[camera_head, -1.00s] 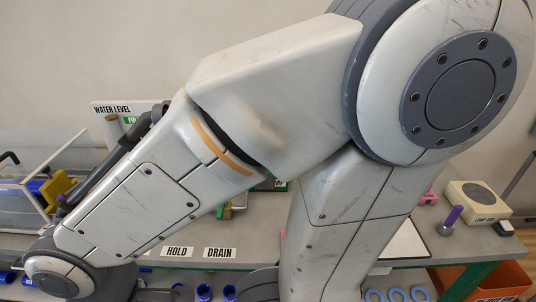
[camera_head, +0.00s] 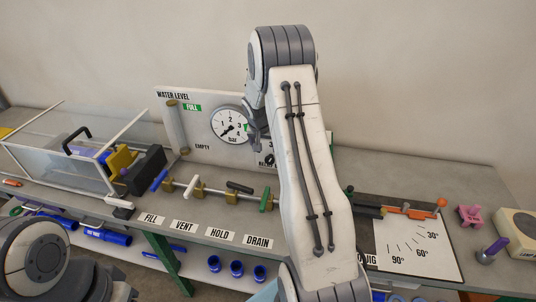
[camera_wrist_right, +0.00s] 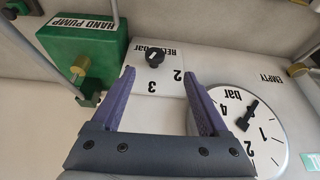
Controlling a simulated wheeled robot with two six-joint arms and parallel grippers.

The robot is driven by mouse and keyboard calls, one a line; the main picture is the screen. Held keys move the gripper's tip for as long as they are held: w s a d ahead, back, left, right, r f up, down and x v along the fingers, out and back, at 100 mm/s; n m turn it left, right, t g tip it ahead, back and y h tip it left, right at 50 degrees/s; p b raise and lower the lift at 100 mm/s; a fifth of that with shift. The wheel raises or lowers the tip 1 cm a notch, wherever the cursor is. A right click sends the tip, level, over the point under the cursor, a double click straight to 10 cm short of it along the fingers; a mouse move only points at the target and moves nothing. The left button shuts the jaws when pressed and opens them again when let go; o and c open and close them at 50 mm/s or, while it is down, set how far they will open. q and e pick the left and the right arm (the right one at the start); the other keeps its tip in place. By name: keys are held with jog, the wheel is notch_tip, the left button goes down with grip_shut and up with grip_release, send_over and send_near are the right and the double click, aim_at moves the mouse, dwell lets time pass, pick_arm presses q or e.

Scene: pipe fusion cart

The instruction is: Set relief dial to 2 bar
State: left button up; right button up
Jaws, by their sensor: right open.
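The relief dial is a small black knob (camera_wrist_right: 155,57) on a white plate marked 2 and 3, below a partly hidden RELIEF label in the wrist view. I cannot tell which number its white mark points to. In the head view my arm hides much of this plate. My right gripper (camera_wrist_right: 159,72) is open and empty, its two purple fingers apart, with the knob beyond the gap between the tips. In the head view the right gripper (camera_head: 255,128) is partly hidden by my arm, in front of the panel. My left gripper is not in view.
The pressure gauge (camera_head: 231,126) sits close to my right gripper. The green hand pump box (camera_wrist_right: 88,50) is on the dial's other side. Valve handles (camera_head: 239,187) line the bench front. A clear tank (camera_head: 60,165) stands left, an angle jig board (camera_head: 415,245) right.

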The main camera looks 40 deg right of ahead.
jog(key=d+p+x, duration=0.1)
jog(key=p+x, duration=0.3)
jog(key=x, duration=0.7)
jog(key=shift+s+r, duration=0.1)
